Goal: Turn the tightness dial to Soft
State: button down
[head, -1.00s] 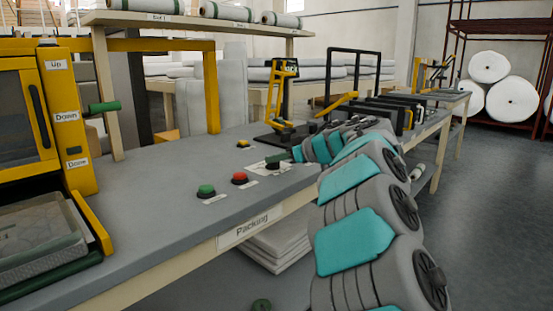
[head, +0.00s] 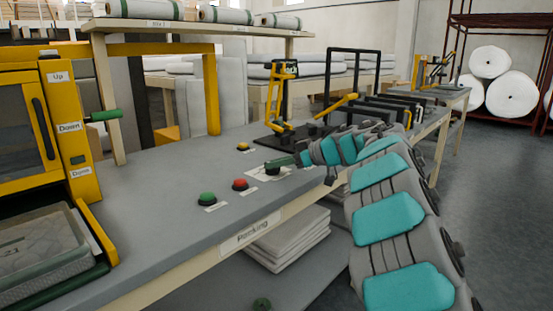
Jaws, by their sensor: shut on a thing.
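The tightness dial (head: 271,168) is a small dark knob on a white label plate (head: 256,174) on the grey packing table (head: 150,210). The plate's lettering is too small to read, so I cannot tell the dial's setting. My gripper (head: 279,163) reaches in from the right, low over the table, with its dark green fingers at the dial. It is shut on the dial. The fingers hide part of the knob. My grey and teal arm runs from the gripper down to the lower right.
A yellow-framed machine (head: 85,140) with a green lever (head: 104,116) is at left. A yellow and black device (head: 283,105) stands behind the gripper. The table's middle is clear.

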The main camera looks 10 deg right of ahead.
jog(key=shift+w+d+n+g+y, duration=0.1)
jog(key=shift+w+n+g+y, duration=0.1)
jog(key=shift+n+g+y, duration=1.15)
jog(key=shift+n+g, duration=0.85)
jog(key=c, duration=0.9)
grip_release()
jog(key=shift+o, duration=0.2)
jog(key=shift+d, duration=0.15)
jog(key=v, duration=0.6)
jog(key=shift+d+r, duration=0.1)
jog(key=shift+r, duration=0.15)
jog(key=shift+s+d+r, duration=0.1)
jog(key=shift+s+d, duration=0.1)
jog(key=shift+d, duration=0.4)
